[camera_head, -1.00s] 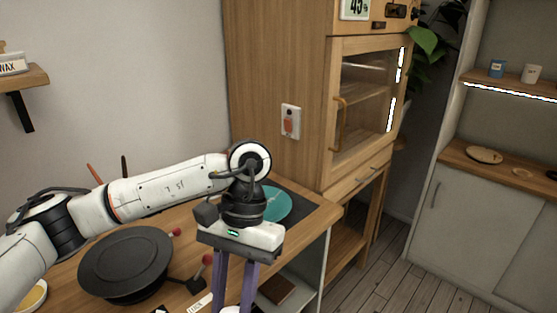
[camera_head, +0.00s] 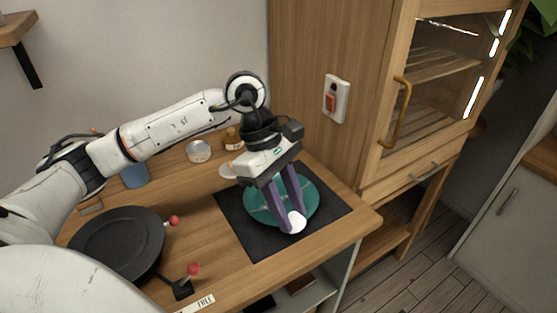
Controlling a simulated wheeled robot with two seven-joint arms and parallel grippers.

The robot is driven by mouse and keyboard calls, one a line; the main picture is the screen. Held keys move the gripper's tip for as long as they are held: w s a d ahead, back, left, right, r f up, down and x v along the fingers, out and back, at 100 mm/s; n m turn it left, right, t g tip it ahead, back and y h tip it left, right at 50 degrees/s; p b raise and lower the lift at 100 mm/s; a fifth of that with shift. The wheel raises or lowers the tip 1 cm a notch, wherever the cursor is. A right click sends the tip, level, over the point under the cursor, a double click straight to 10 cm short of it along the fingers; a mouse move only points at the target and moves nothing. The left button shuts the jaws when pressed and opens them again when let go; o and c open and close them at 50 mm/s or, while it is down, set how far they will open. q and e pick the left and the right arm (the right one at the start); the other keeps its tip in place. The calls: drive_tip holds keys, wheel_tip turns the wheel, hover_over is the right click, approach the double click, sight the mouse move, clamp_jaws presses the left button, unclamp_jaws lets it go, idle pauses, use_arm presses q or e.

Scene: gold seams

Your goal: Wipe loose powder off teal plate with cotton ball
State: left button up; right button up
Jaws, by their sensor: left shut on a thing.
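The teal plate (camera_head: 308,190) lies on a black mat (camera_head: 245,240) on the wooden worktop. Thin lighter seams cross the plate. My left gripper (camera_head: 292,224) points down over the plate, its purple fingers shut on a white cotton ball (camera_head: 297,222). The cotton ball shows over the plate's near edge; I cannot tell whether it touches the plate. The fingers hide part of the plate, and I cannot make out loose powder on it. My right gripper is not in view.
A black round wheel (camera_head: 115,245) and a red-knobbed lever (camera_head: 187,280) stand left of the mat. A tin (camera_head: 198,151), an amber jar (camera_head: 233,138) and a blue cup (camera_head: 134,175) stand behind. A wooden cabinet (camera_head: 315,75) rises at the back right.

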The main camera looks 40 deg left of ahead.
use_arm(q)
drive_tip(key=n+t, duration=0.1)
drive_tip(key=n, duration=0.1)
drive_tip(key=w+a+r+n+t, duration=0.1)
drive_tip(key=n, duration=0.2)
drive_tip(key=w+a+n+y, duration=0.1)
drive_tip(key=n, duration=0.1)
drive_tip(key=shift+w+a+r+n+t, duration=0.1)
drive_tip(key=shift+w+r+n+t, duration=0.1)
drive_tip(key=shift+n+t, duration=0.15)
drive_tip(key=w+a+r+n+t+y+p, duration=0.1)
drive_tip(key=w+a+r+n+t+y, duration=0.2)
drive_tip(key=n, duration=0.8)
drive_tip(key=shift+g+y, duration=0.5)
drive_tip(key=shift+g, duration=0.05)
drive_tip(key=shift+a+f+b, duration=0.25)
drive_tip(key=shift+f+b, duration=0.2)
drive_tip(key=shift+f, duration=0.3)
drive_tip(key=shift+a+f+b, duration=0.2)
drive_tip(key=shift+f+b, duration=0.25)
drive_tip(key=shift+f, duration=0.3)
drive_tip(key=shift+a+f+b, duration=0.25)
drive_tip(key=shift+f+b, duration=0.2)
drive_tip(key=shift+f, duration=0.3)
drive_tip(key=shift+s+a+f+b, duration=0.45)
drive_tip(key=shift+s+a+b, duration=0.1)
drive_tip(key=shift+s+b, duration=0.2)
drive_tip(key=shift+s+a+r, duration=0.1)
drive_tip(key=shift+s+a, duration=0.05)
drive_tip(key=shift+s, duration=0.05)
